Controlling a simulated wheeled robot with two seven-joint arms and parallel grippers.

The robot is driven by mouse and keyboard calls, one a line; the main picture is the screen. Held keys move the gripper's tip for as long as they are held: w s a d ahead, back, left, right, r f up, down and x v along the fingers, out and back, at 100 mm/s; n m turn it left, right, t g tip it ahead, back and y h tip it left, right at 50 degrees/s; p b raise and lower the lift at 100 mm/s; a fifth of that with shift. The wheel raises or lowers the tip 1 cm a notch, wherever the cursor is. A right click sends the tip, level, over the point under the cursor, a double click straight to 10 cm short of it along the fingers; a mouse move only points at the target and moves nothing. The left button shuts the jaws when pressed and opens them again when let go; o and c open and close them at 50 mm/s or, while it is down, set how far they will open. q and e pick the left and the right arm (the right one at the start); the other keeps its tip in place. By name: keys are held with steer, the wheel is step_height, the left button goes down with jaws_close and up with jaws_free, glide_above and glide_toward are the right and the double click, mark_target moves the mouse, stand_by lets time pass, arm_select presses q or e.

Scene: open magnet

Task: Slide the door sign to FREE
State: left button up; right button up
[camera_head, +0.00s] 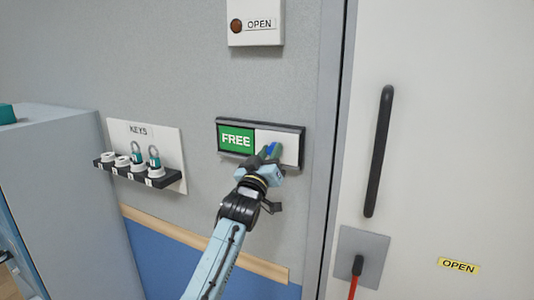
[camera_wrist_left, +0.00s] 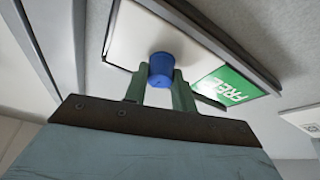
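The door sign (camera_head: 220,121) is a dark-framed plate on the grey wall. Its left half shows a green FREE panel (camera_head: 236,139), and a white sliding cover (camera_head: 290,148) fills its right half. A blue knob (camera_wrist_left: 161,70) stands out from the cover. My left gripper (camera_head: 270,151) is at the knob, its two fingers on either side of it in the left wrist view (camera_wrist_left: 160,88). Whether the fingers touch the knob is hard to tell. The green panel also shows in the wrist view (camera_wrist_left: 228,86). My right gripper is not in view.
A white box labelled OPEN (camera_head: 256,25) is above the sign. A door with a black handle (camera_head: 378,150) and red lever (camera_head: 355,275) is at right.

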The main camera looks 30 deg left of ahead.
arm_select(q)
steer(key=o, duration=0.4)
steer(key=shift+d, duration=0.3)
steer(key=shift+o, duration=0.2)
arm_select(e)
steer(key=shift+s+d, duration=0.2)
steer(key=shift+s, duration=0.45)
arm_select(q)
steer(key=shift+a, duration=0.1)
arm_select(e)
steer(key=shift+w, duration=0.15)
arm_select(q)
steer(key=b+v, duration=0.2)
steer(key=v, duration=1.1)
steer(key=shift+b, duration=0.4)
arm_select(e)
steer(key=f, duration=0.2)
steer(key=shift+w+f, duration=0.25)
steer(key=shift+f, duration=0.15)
arm_select(q)
steer(key=shift+s+f, duration=0.15)
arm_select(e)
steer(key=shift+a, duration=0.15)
